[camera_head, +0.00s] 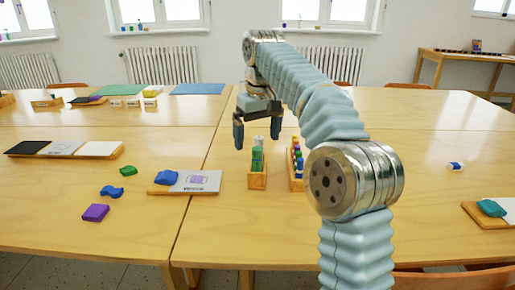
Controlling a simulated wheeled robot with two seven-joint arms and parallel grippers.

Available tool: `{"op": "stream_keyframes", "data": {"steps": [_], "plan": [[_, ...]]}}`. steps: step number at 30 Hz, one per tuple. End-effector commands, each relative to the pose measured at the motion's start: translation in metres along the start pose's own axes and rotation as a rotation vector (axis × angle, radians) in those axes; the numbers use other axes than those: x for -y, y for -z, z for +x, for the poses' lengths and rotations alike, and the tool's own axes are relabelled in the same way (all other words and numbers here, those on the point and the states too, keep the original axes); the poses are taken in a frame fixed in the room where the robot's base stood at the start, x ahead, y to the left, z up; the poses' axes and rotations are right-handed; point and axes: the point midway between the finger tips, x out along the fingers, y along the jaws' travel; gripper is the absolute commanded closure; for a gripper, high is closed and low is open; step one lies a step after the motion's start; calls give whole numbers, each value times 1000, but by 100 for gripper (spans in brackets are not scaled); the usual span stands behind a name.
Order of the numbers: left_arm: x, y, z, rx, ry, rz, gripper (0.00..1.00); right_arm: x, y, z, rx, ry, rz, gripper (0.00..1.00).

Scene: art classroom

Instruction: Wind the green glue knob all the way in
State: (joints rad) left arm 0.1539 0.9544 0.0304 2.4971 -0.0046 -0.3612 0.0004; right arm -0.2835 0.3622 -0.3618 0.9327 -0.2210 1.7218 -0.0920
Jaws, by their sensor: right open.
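A green glue stick (257,158) stands upright in a small wooden holder (258,181) near the middle of the table. A pale piece shows at its top; its knob is too small to make out. My right gripper (257,138) is open, pointing down, with one finger on each side of the top of the glue stick in the picture. I cannot tell whether the fingers touch it. My left gripper is not in view.
A wooden rack of colourful sticks (296,165) stands just right of the holder, partly behind my right arm. A board with a blue cloth (166,177), a green lump (128,171), a blue lump (112,191) and a purple block (96,212) lie left. Right of my arm, the table is mostly clear.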

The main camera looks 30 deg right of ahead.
Motion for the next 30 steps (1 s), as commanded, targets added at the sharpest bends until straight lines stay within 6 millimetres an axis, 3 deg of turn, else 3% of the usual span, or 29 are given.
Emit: {"op": "stream_keyframes", "data": {"steps": [10, 21, 30], "plan": [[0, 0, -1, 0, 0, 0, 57, 0, 0, -1, 0, -3, 20, 4], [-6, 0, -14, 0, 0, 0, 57, 0, 0, -1, 1, -68, 563, 4], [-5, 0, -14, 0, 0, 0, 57, 0, 0, 0, 0, -72, 598, 4]]}}
